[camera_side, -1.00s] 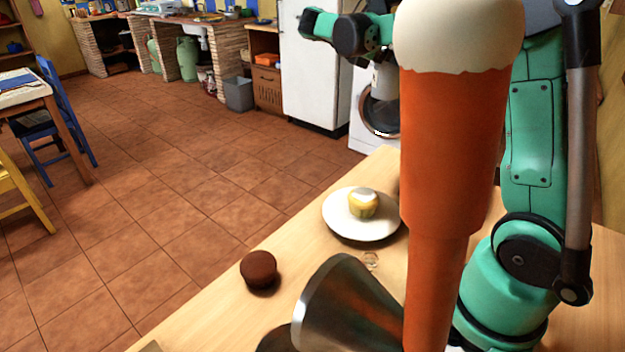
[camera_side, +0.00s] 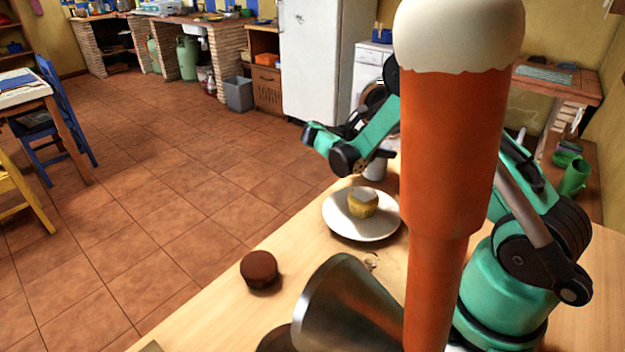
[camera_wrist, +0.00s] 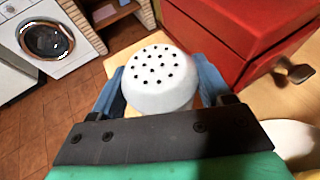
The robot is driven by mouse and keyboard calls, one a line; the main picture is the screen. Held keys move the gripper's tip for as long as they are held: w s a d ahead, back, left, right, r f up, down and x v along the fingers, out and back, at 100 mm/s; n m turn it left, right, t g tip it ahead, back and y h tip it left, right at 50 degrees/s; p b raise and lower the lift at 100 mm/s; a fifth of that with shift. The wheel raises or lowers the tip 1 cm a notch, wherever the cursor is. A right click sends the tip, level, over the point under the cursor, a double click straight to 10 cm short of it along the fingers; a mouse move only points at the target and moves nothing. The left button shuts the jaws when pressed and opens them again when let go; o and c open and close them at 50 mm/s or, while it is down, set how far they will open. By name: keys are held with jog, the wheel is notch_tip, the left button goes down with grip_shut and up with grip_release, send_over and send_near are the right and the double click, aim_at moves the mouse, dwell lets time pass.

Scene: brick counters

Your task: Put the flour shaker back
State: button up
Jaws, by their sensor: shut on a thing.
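The flour shaker (camera_wrist: 160,82) is white with a perforated domed top, seen between my gripper's blue fingers in the wrist view. My gripper (camera_wrist: 160,92) is shut on it. In the side view, the shaker (camera_side: 375,169) is a small pale shape below my gripper (camera_side: 374,158), beyond the plate. It is low near the far part of the wooden counter (camera_side: 215,318). The orange column partly hides my arm there, and I cannot tell whether the shaker's base touches the counter.
A white plate (camera_side: 345,226) bears a yellow cupcake (camera_side: 362,203). A brown muffin (camera_side: 259,268) and a metal cone (camera_side: 345,305) are nearer. A tall orange object (camera_side: 452,150) blocks much of the side view. A red cabinet (camera_wrist: 215,45) stands close beside the shaker in the wrist view.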

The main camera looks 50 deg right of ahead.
jog(key=shift+f, duration=0.35)
jog(key=shift+f, duration=0.1)
jog(key=o, duration=1.3)
jog(key=shift+o, duration=0.2)
